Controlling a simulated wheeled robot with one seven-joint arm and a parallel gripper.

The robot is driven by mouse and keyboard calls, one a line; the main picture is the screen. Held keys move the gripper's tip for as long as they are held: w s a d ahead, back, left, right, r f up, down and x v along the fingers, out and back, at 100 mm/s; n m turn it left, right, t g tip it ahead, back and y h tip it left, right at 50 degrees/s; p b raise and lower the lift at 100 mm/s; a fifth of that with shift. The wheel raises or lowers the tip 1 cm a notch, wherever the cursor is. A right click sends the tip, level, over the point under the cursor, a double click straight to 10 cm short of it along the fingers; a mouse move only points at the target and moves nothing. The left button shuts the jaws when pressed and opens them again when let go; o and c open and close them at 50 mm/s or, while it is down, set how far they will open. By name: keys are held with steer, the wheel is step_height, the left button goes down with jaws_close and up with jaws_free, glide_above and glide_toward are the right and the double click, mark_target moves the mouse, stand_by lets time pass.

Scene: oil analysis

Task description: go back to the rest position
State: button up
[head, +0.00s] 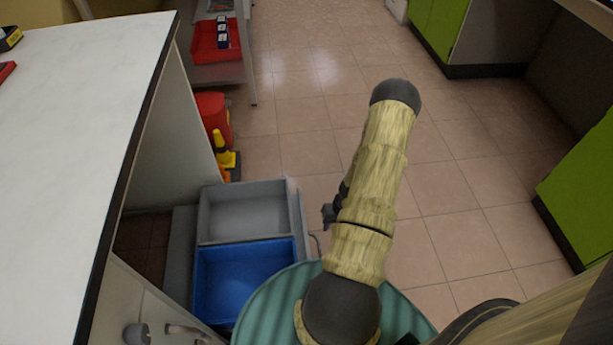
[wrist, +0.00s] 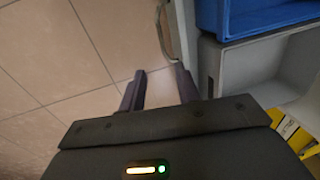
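My gripper (wrist: 160,69) shows in the wrist view with its two dark fingers apart. Nothing is between them but tiled floor and the edge of a pale upright surface. In the head view my arm is raised in front of my body, over the floor to the right of the bins. A small dark part shows at the arm's left side there, but the gripper itself is mostly hidden and its fingers cannot be made out.
A grey bin (head: 248,214) and a blue bin (head: 245,280) stand beside the white-topped bench (head: 75,130). Both bins show at the wrist view's upper right. A red container (head: 214,118) and yellow-black object (head: 223,150) are beyond. Green cabinets (head: 580,190) stand right; the floor between is clear.

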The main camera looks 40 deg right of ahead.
steer(key=w+a+r+n+h, duration=0.1)
steer(key=w+a+r, duration=0.2)
steer(key=r, duration=0.5)
steer(key=w+a+r+n+h, duration=0.1)
steer(key=w+a+r, duration=0.15)
steer(key=r, duration=0.45)
steer(key=w+a+r+n, duration=0.15)
steer(key=a+r, duration=0.25)
steer(key=r, duration=0.4)
steer(key=s+a+r+n+t+p, duration=0.1)
steer(key=s+a+r, duration=0.2)
steer(key=a+r, duration=0.5)
steer(key=s+a+r+n+t+p, duration=0.1)
steer(key=s+a+r, duration=0.1)
steer(key=a+r, duration=0.55)
step_height(320, 180, up, 39)
steer(key=p, duration=3.7)
steer(key=shift+s+f+p, duration=0.2)
steer(key=shift+p, duration=0.1)
